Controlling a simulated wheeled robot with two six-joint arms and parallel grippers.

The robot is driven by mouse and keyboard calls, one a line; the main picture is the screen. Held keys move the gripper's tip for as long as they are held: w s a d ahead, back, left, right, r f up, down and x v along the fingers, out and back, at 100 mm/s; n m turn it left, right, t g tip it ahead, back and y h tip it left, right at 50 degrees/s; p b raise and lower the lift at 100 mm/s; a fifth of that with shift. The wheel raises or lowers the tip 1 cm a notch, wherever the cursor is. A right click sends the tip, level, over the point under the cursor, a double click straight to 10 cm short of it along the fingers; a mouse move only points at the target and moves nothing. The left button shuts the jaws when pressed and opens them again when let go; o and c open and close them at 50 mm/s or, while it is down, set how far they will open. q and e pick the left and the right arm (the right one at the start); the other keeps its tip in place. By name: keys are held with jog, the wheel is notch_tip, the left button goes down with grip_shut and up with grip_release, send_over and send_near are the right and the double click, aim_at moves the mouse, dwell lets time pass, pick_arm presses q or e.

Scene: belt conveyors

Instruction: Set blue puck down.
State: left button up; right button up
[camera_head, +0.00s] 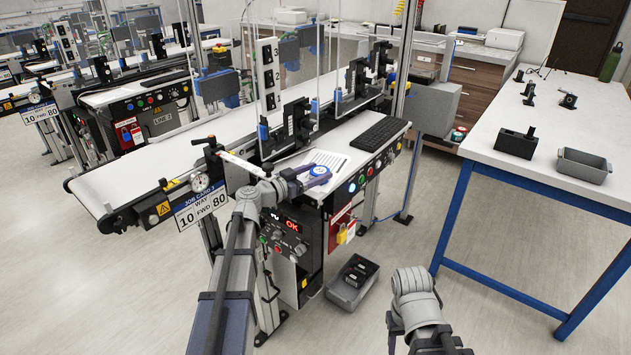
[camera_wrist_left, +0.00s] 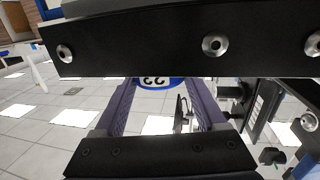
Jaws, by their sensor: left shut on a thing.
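The blue puck (camera_head: 319,171) is round with a pale label. It is between the fingers of my left gripper (camera_head: 308,174), which is shut on it above the front shelf of the near conveyor station. In the left wrist view, the puck (camera_wrist_left: 158,83) shows part of its blue rim and white face with a number, between the two purple-grey fingers (camera_wrist_left: 160,108). Most of it is hidden behind a black bar there. My right arm's end (camera_head: 412,284) is at the lower right, over the floor; its fingers cannot be made out.
A paper sheet (camera_head: 318,160) and a black keyboard (camera_head: 380,133) lie on the station's shelf. The white belt (camera_head: 140,181) runs behind, with clear posts and black fixtures. A white table (camera_head: 490,110) at right carries a grey tray (camera_head: 584,166) and black block. A grey bin (camera_head: 352,292) stands on the floor.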

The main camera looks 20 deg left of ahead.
pick_arm(q)
jog(key=shift+f, duration=0.1)
jog(key=shift+f, duration=0.25)
jog(key=o, duration=1.4)
jog(key=shift+r, duration=0.1)
jog(key=shift+c, duration=0.2)
jog(key=shift+r, duration=0.3)
jog(key=v, duration=1.2)
jog(key=shift+p, duration=0.4)
jog(key=shift+f, duration=0.1)
